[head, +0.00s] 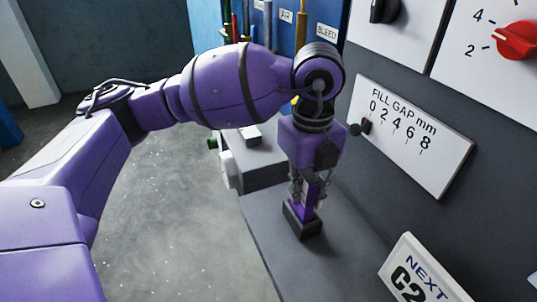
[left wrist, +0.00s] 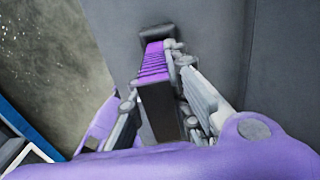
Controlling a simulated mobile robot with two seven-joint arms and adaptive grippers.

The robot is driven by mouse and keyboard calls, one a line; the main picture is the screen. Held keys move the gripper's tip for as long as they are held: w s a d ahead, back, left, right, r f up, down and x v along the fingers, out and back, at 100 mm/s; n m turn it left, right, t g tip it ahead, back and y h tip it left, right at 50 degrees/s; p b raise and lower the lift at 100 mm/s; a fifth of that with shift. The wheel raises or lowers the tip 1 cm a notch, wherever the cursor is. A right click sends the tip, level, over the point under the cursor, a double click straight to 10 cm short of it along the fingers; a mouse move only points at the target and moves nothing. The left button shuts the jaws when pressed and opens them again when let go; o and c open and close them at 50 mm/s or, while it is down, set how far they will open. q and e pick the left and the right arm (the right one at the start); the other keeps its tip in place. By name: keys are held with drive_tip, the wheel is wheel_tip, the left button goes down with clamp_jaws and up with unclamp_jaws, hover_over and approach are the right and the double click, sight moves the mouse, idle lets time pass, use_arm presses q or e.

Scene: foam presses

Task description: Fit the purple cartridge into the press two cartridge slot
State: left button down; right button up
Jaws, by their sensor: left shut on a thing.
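The purple cartridge (head: 307,207) stands roughly upright between the fingers of my left gripper (head: 309,190), which is shut on it. In the left wrist view the cartridge (left wrist: 153,62) shows a ribbed purple face and a dark end nearer the camera. The gripper fingers (left wrist: 165,105) lie along its sides. Its lower end meets a dark block (head: 303,225) on the grey ledge; this block also shows in the left wrist view (left wrist: 158,33). I cannot tell how deep the cartridge sits in it. My right gripper is not in view.
The grey ledge (head: 345,262) runs along the dark panel wall. A "FILL GAP mm" scale plate (head: 412,137), a red knob (head: 517,40) and a "NEXT C2" sign (head: 422,275) are close on the right. A lower grey box (head: 258,160) stands behind the gripper. Open floor lies left.

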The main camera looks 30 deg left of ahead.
sight(308, 171)
use_arm(q)
drive_tip(key=f, duration=0.3)
drive_tip(key=shift+w+f, duration=0.25)
drive_tip(key=shift+f, duration=0.1)
drive_tip(key=shift+d, duration=0.1)
drive_tip(key=shift+s+f, duration=0.3)
drive_tip(key=shift+f, duration=0.35)
drive_tip(key=c, duration=1.6)
unclamp_jaws()
drive_tip(key=shift+f, duration=0.15)
drive_tip(key=shift+c, duration=0.2)
drive_tip(key=shift+w+f, duration=0.1)
drive_tip(key=shift+r, duration=0.2)
wheel_tip(308, 171, up, 14)
drive_tip(key=shift+w+f, duration=0.15)
drive_tip(key=shift+f, duration=0.1)
